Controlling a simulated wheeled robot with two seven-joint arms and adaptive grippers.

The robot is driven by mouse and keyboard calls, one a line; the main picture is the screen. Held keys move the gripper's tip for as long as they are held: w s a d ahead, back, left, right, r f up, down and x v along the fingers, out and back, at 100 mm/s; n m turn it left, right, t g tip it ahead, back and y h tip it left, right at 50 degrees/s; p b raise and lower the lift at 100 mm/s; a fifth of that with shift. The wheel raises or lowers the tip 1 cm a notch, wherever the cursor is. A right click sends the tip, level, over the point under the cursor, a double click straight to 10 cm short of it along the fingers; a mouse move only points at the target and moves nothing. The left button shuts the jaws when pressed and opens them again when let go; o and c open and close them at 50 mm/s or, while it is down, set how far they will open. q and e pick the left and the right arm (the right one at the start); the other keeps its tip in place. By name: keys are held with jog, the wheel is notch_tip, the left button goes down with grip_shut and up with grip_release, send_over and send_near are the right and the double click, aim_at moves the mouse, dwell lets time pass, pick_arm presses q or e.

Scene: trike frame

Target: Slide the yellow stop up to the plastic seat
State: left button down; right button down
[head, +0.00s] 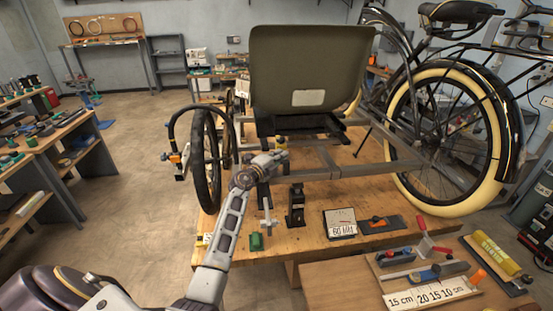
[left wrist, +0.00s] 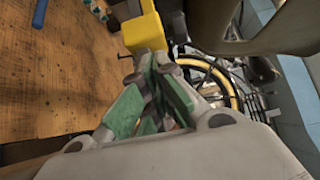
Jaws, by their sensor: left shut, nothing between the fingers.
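The plastic seat (head: 300,65) is an olive-grey shell standing on the trike frame (head: 345,170) in the middle of the head view. It also shows as a dark curved shape at the top right of the left wrist view (left wrist: 250,35). The yellow stop (head: 281,140) is small and sits below the seat's left part. In the left wrist view it is a yellow block (left wrist: 143,33) just beyond my fingertips. My left gripper (head: 279,155) is shut and empty, with its green-padded fingers (left wrist: 157,65) close against the stop; whether they touch is unclear. My right gripper is out of view.
The frame stands on a wooden bench (head: 285,232). A black-tyred wheel (head: 207,160) is left of my forearm, a cream-tyred wheel (head: 450,195) at right.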

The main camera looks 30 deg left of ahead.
pick_arm(q)
jog(key=shift+w, duration=0.6)
jog(key=shift+d, duration=0.1)
jog(key=shift+w+a+r+p, duration=0.15)
jog(key=shift+w+a+p, duration=0.2)
jog(key=shift+p, duration=0.5)
jog(key=shift+a+r, duration=0.1)
jog(key=shift+s, duration=0.1)
